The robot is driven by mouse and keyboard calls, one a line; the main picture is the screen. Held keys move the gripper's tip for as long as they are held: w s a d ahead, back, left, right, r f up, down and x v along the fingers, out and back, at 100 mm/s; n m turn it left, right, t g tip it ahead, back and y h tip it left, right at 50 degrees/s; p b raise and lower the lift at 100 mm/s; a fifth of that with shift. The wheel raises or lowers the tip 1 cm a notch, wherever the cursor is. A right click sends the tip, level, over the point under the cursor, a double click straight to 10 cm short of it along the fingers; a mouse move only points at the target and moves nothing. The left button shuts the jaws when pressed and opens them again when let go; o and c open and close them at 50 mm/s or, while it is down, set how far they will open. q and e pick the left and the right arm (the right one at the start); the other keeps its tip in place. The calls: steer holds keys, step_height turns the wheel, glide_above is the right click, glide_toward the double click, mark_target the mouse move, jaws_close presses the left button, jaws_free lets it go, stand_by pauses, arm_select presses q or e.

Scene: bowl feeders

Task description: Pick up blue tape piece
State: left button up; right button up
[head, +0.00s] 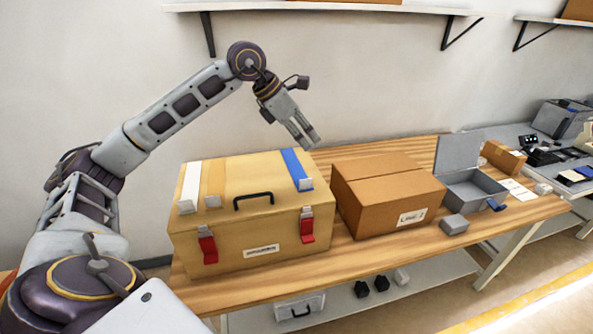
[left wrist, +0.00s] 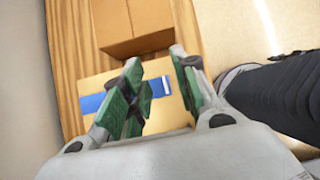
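A blue tape piece (head: 296,168) lies across the right part of the lid of a tan case (head: 238,215), with a small light tab at its front end. In the left wrist view the blue tape piece (left wrist: 92,103) runs across the tan lid and is partly hidden behind my fingers. My left gripper (head: 313,143) is above the right back part of the case, pointing down and to the right. In the left wrist view my left gripper (left wrist: 158,72) has its green-padded fingers apart, with nothing between them. My right gripper is not in view.
A white strip (head: 190,183) and a tan strip (head: 212,180) lie on the same lid, left of a black handle (head: 253,199). A cardboard box (head: 388,194) stands right of the case on the wooden table (head: 515,211). An open grey metal box (head: 473,188) stands farther right. Shelves hang above.

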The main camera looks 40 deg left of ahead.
arm_select(q)
steer(key=shift+g+y, duration=0.9)
steer(key=s+a+f, duration=0.2)
steer(key=s+a, duration=0.1)
steer(key=shift+f, duration=0.15)
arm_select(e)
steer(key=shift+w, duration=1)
arm_select(q)
steer(key=x, duration=0.7)
steer(key=shift+w+d+f, duration=0.15)
steer(key=shift+f, duration=0.2)
steer(key=shift+w+f, duration=0.15)
steer(key=shift+f, duration=0.25)
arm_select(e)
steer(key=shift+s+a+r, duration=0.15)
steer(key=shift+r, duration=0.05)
